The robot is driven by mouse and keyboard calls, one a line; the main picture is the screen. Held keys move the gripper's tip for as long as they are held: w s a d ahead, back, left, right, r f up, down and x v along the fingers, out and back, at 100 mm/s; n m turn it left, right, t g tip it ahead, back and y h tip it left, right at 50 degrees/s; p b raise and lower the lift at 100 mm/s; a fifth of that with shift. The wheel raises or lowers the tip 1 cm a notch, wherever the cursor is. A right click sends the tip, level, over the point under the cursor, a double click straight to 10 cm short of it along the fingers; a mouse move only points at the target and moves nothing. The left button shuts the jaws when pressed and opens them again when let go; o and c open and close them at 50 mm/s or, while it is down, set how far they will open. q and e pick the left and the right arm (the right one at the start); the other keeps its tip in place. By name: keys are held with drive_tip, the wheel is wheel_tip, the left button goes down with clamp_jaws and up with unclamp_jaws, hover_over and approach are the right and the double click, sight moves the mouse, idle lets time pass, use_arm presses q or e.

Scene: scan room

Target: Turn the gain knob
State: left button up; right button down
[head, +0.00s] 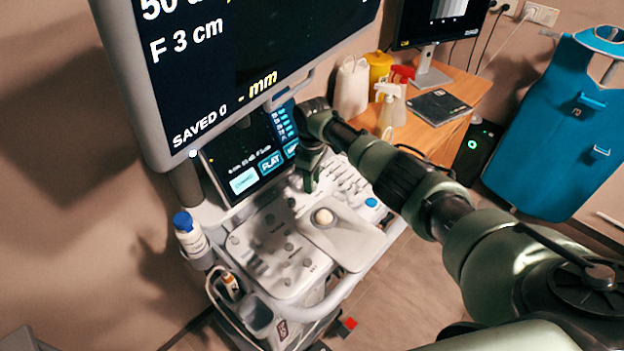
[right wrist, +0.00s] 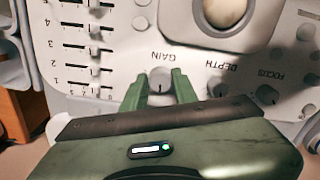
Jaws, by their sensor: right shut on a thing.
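The gain knob (right wrist: 161,80) sits on the light grey control panel, just below the printed word GAIN in the right wrist view. My right gripper (right wrist: 160,86) has its two green fingers on either side of the knob, shut on it. In the head view the right gripper (head: 310,184) points down at the console panel (head: 283,262), below the small touchscreen. The knob itself is hidden behind the gripper there. My left gripper is not in view.
The depth knob (right wrist: 218,90) and focus knob (right wrist: 267,94) sit beside it, with sliders (right wrist: 95,71) on the other side. The trackball (head: 323,217) is close by. A large monitor (head: 240,60) hangs above the console. A wooden desk (head: 440,119) with bottles stands behind.

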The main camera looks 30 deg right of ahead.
drive_tip(key=shift+a+m+p, duration=0.1)
drive_tip(key=shift+m+p, duration=0.7)
drive_tip(key=shift+m, duration=1.2)
drive_tip(key=c, duration=1.1)
unclamp_jaws()
wheel_tip(320, 180, up, 8)
drive_tip(key=shift+f, duration=0.1)
drive_tip(key=shift+f, duration=0.1)
